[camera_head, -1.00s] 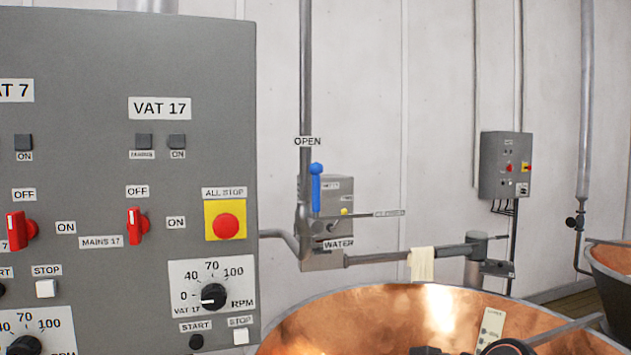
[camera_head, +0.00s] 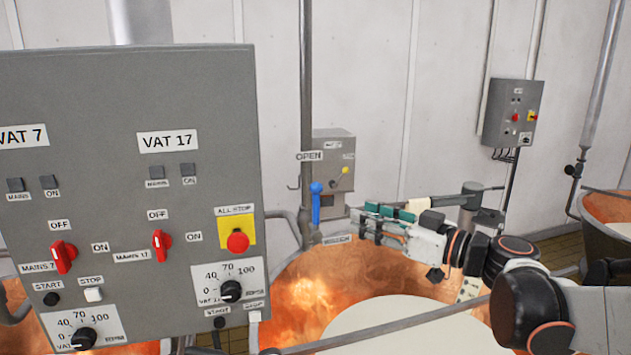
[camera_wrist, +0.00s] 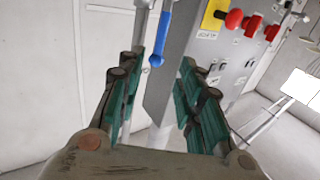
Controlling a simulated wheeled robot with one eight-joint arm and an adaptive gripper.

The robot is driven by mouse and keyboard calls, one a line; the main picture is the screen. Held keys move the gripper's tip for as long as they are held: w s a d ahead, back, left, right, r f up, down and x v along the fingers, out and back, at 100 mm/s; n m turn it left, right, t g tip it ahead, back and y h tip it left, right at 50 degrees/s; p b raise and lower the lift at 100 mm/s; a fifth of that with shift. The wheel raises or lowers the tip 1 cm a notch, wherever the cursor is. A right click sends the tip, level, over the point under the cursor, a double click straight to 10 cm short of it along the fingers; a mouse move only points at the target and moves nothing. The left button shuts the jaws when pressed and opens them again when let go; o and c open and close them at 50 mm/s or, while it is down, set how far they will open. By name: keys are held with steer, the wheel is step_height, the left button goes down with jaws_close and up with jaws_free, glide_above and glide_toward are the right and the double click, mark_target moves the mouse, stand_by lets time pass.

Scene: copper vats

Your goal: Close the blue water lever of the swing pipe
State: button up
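The blue water lever (camera_head: 316,203) stands upright by the wall pipe, below the OPEN sign (camera_head: 309,156), its rounded knob at the top. In the wrist view the blue lever (camera_wrist: 161,36) shows at the top, seen in the gap between my fingers. My gripper (camera_head: 362,217) reaches in from the right over the vat, pointing left at the lever, with a gap between them. In the wrist view the teal-padded fingers of my gripper (camera_wrist: 163,75) are spread apart and nothing is held. The swing pipe is mostly hidden behind my gripper and arm.
The grey control panel (camera_head: 120,110) with red switches and an ALL STOP button (camera_head: 238,241) fills the left. The copper vat (camera_head: 300,290) with pale liquid (camera_head: 400,315) lies below my arm. A grey wall box (camera_head: 333,160) is behind the lever.

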mark_target(319, 201)
steer(key=x, duration=1.4)
steer(key=shift+r, duration=0.1)
jaws_close()
